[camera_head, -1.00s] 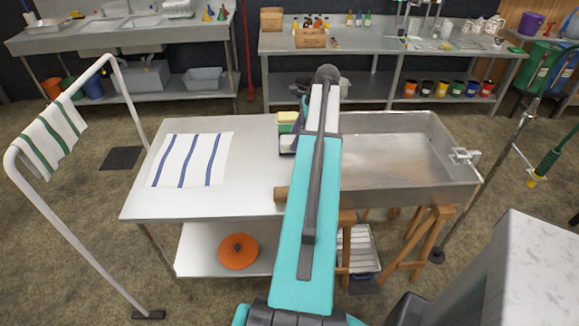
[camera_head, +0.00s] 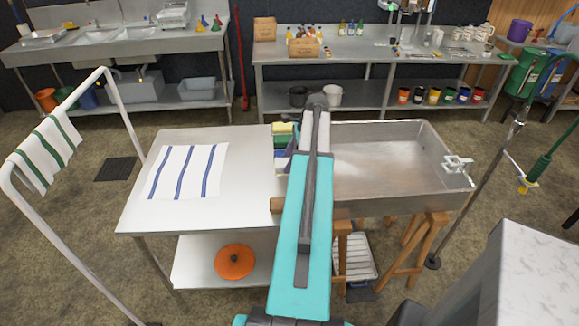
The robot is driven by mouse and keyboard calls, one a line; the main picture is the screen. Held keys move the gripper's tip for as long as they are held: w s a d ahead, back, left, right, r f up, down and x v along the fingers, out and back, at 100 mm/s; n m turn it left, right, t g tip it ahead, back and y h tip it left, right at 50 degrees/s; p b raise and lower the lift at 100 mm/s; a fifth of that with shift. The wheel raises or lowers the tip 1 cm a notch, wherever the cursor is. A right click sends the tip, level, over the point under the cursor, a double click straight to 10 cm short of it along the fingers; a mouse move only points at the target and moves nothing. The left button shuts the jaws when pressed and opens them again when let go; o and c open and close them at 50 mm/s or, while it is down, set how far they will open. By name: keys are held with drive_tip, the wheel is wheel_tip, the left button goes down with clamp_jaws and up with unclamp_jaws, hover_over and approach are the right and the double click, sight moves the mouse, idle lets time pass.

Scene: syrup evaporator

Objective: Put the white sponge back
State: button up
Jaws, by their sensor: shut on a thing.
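My teal and grey arm (camera_head: 303,215) reaches forward over the table and covers its own end. My gripper is hidden behind the arm, and anything in it is hidden too. A small group of coloured blocks stands at the back right of the steel table (camera_head: 245,160), just left of the arm. A yellow block (camera_head: 283,128) is at the back, a green one (camera_head: 283,141) is in front of it, and blue shows lower down. The arm partly covers this group. I cannot make out the white sponge for certain.
A striped cloth (camera_head: 187,171) lies on the table's left. The open steel pan (camera_head: 385,165) is to the right, with a tap (camera_head: 457,164) at its edge. A white rail (camera_head: 112,95) with a green-striped towel (camera_head: 42,150) stands at left. An orange lid (camera_head: 235,262) is on the lower shelf.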

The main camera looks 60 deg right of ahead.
drive_tip(key=shift+f, duration=0.3)
drive_tip(key=shift+f+p, duration=0.5)
drive_tip(key=shift+f, duration=1.35)
drive_tip(key=shift+f, duration=0.15)
drive_tip(key=o, duration=1)
drive_tip(key=shift+r, duration=0.2)
drive_tip(key=shift+b+v, duration=1.65)
drive_tip(key=shift+v, duration=4.3)
